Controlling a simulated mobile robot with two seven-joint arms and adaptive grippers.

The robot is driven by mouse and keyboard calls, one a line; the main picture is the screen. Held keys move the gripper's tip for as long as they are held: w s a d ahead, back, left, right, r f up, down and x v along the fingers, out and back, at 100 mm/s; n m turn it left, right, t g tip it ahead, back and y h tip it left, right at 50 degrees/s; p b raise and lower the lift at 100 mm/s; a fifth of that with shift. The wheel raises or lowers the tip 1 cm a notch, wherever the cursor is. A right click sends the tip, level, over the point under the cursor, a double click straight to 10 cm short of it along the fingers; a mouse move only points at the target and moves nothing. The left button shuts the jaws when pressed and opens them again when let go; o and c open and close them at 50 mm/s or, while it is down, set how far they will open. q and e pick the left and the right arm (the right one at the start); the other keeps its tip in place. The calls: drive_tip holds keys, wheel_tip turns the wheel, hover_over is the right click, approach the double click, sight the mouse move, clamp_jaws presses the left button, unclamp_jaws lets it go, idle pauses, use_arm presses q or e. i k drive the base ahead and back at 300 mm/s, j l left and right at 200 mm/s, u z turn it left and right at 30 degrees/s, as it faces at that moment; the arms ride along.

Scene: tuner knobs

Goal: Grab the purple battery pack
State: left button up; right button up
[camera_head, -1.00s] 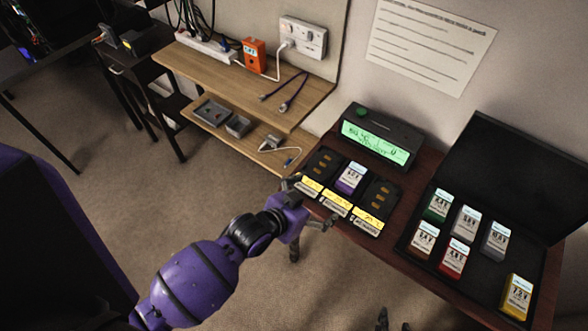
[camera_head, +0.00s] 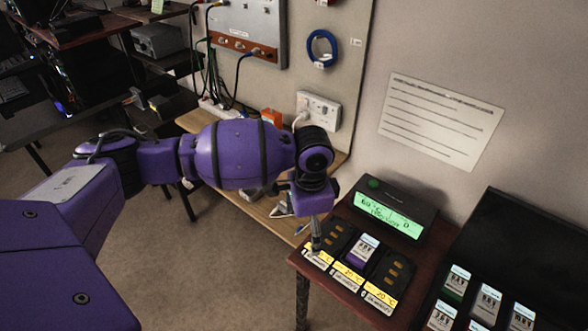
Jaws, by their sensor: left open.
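The purple battery pack (camera_head: 361,251) has a white label on its upper part and purple below. It sits in the middle bay of the black three-bay charger (camera_head: 343,277), and the bays on either side hold no pack. My left gripper (camera_head: 316,246) is open and points down over the charger's left bay, just left of the purple pack. It looks empty, and I cannot tell its exact height above the bay. My right gripper is out of view.
A unit with a lit green display (camera_head: 384,211) stands behind the charger. An open black case (camera_head: 470,298) with several labelled packs lies at the right. A wooden shelf (camera_head: 262,211) is at the left, behind my left arm. The dark red table's left edge is close to the charger.

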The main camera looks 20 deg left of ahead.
sight(360, 255)
drive_tip(key=i+j+z, duration=0.15)
drive_tip(key=z, duration=0.25)
drive_tip(key=i+j+z, duration=0.1)
drive_tip(key=j+z, duration=0.65)
drive_tip(key=i+l, duration=0.05)
